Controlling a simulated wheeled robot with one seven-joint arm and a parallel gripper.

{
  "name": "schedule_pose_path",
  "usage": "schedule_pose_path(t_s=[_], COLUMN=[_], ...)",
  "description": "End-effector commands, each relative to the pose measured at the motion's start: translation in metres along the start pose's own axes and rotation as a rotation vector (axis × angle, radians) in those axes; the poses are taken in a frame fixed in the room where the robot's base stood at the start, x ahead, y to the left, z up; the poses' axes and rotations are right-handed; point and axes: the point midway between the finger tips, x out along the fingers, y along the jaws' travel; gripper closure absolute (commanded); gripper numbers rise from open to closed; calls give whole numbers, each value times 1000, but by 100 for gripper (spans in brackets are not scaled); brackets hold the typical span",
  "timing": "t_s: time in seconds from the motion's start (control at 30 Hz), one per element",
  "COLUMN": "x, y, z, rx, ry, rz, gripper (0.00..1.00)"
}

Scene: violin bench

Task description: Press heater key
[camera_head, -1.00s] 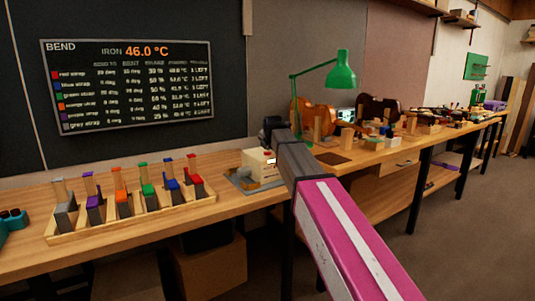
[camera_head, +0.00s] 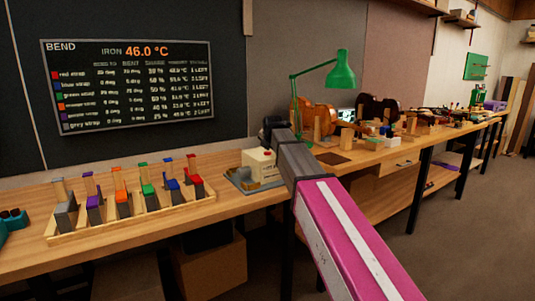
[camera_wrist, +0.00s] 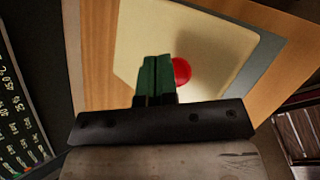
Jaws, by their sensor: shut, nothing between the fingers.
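The heater is a cream box (camera_head: 262,166) on the bench, just left of my arm in the head view. In the wrist view its cream top (camera_wrist: 210,50) fills the upper middle. A round red key (camera_wrist: 182,72) sits on that top. My gripper (camera_wrist: 156,62) is shut and empty, its dark green fingers together. In the wrist view the fingertips lie just left of the red key and cover part of its left edge. I cannot tell whether they touch it. In the head view my arm hides the fingertips.
A wall board (camera_head: 130,85) reads IRON 46.0 °C. A wooden rack (camera_head: 130,222) of coloured straps stands left of the heater. A green lamp (camera_head: 340,70) and violin bodies (camera_head: 378,108) stand behind and right. Bare bench lies between rack and heater.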

Motion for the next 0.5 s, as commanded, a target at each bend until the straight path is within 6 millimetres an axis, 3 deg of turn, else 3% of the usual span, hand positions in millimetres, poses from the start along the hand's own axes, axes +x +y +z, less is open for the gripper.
schedule_pose_path(t_s=[0.5], x=[-12], y=[10], z=[10], rx=[0], ry=[0], rz=[0], gripper=[100])
